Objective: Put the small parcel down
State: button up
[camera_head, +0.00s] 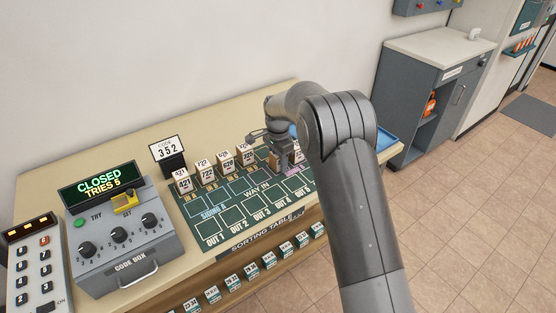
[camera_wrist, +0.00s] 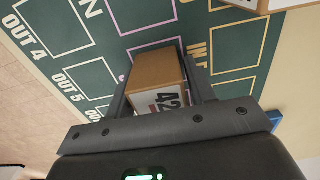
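The small parcel (camera_wrist: 157,72) is a brown box with a white label whose visible digits read 42. In the wrist view it sits between the two fingers of my gripper (camera_wrist: 158,82), which lie close along both its sides. It is over a pink-outlined space on the green sorting mat (camera_wrist: 112,78); I cannot tell whether its underside touches the mat. In the head view my gripper (camera_head: 277,154) is low over the right part of the mat, and my arm hides much of this area.
Several labelled parcels (camera_head: 203,168) stand in a row along the mat's back. A number stand (camera_head: 168,153) reads 352. The code box (camera_head: 130,240) at left shows CLOSED, TRIES 5. A blue tray (camera_head: 386,139) lies at the table's right end. The front OUT spaces look empty.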

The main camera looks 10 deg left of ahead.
jog(key=shift+o, duration=1.2)
jog(key=shift+r, duration=0.1)
notch_tip(320, 180, up, 12)
jog(key=shift+d+r, duration=0.1)
jog(key=shift+r, duration=0.05)
jog(key=s+d+r+n+t, duration=0.3)
jog(key=s+d+r+n, duration=0.1)
jog(key=s+d+r, duration=1.25)
jog(key=s+d+f+n+t, duration=0.1)
jog(key=s+d+f+n, duration=0.1)
jog(key=s+d, duration=0.4)
jog(key=s+d+f+n+t, duration=0.1)
jog(key=s+d+f+n, duration=0.2)
jog(key=s, duration=1.2)
jog(key=d, duration=0.2)
jog(key=shift+s+d+f+t, duration=0.25)
jog(key=shift+d+f+t, duration=0.05)
jog(key=shift+d, duration=0.1)
